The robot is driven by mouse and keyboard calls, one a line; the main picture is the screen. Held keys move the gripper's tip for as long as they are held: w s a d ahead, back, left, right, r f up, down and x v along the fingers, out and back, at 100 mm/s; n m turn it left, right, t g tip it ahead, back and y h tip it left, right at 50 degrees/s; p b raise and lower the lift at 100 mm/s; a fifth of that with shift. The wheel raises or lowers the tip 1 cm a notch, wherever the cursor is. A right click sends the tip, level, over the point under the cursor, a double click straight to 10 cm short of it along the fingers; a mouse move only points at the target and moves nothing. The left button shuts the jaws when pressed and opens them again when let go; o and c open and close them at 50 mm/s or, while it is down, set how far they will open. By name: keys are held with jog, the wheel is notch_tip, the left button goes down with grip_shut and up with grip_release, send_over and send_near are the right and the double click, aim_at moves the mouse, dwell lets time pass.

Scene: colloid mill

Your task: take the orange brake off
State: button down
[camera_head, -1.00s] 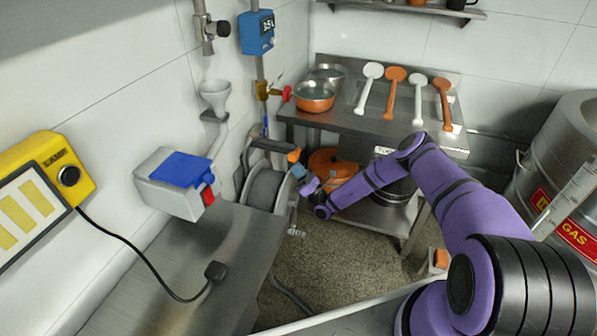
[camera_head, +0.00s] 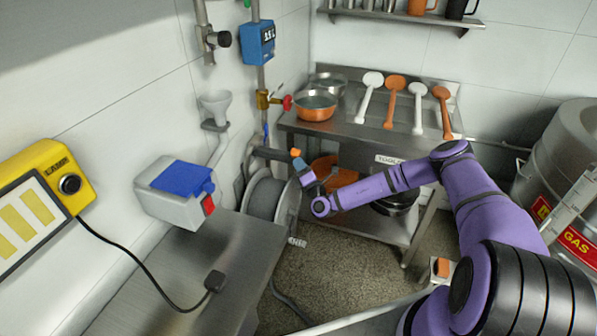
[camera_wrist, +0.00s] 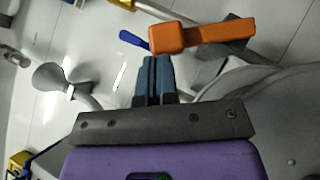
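The orange brake (camera_head: 296,153) is a small orange piece by the end of a dark bar above the hose reel (camera_head: 265,193). In the wrist view it is an orange handle (camera_wrist: 215,35) with a thicker block at its left end. My gripper (camera_head: 304,171) is just below the orange piece in the head view. In the wrist view its two fingers (camera_wrist: 153,62) are close together, with nothing visible between them. Their tips are right beside the block's lower left corner; I cannot tell whether they touch it.
A steel shelf table (camera_head: 345,128) with pans and several paddles stands behind my arm. A steel bench (camera_head: 235,255) is at the lower left. A funnel (camera_head: 214,105) and a red-handled valve (camera_head: 275,100) are on the left wall.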

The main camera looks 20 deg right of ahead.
jog(key=shift+m+g+h, duration=0.4)
jog(key=shift+m+h, duration=0.1)
jog(key=shift+m, duration=0.3)
jog(key=shift+w+d+r, duration=0.65)
jog(key=shift+w+r, duration=0.25)
jog(key=shift+r, duration=0.05)
jog(key=shift+w+d+r, duration=0.65)
jog(key=shift+w+r, duration=0.25)
jog(key=shift+r, duration=0.05)
jog(key=shift+w+d+r, duration=0.15)
jog(key=shift+d+r, duration=0.05)
